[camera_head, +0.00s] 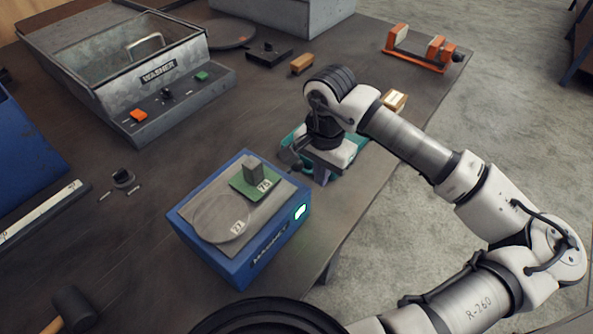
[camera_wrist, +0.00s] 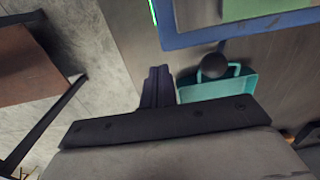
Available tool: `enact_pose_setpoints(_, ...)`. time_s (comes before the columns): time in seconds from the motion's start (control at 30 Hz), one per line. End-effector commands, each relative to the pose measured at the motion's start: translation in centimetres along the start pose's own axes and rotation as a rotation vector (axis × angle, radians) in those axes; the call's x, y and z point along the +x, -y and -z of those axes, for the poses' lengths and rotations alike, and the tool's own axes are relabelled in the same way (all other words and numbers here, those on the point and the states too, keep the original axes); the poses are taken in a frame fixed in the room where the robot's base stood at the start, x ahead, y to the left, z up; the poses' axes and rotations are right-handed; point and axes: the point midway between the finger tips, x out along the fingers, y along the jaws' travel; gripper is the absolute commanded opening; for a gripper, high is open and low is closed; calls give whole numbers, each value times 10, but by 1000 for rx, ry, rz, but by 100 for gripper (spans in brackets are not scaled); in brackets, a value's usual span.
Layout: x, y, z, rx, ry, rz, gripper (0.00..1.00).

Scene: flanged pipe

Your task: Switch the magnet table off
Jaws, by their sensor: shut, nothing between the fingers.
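The magnet table is a blue box (camera_head: 225,258) with a grey top and a lit, whitish-green switch (camera_head: 300,212) on its right-hand face. In the wrist view, the blue edge of the box (camera_wrist: 200,38) crosses the top right, and the switch shows as a thin green glowing strip (camera_wrist: 153,12) at the top. My gripper (camera_head: 322,178) is just behind the box's far right corner in the head view, apart from the switch. Its dark fingers (camera_wrist: 158,74) are together and empty in the wrist view. A round disc marked 71 (camera_head: 220,218) and a green plate marked 78 (camera_head: 250,188) with a grey block lie on top.
A teal tray (camera_wrist: 232,88) with a dark knob lies right beside my fingers. The washer (camera_head: 160,105) stands at the back left. An orange clamp-like fixture (camera_head: 418,58) and a wooden block (camera_head: 302,64) are farther back. The table edge runs close to the box's right.

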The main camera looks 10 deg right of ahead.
Motion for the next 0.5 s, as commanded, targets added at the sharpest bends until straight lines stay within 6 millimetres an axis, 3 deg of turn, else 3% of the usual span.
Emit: enact_pose_setpoints(0.5, 0, 21, 0, 0, -1, 0, 0)
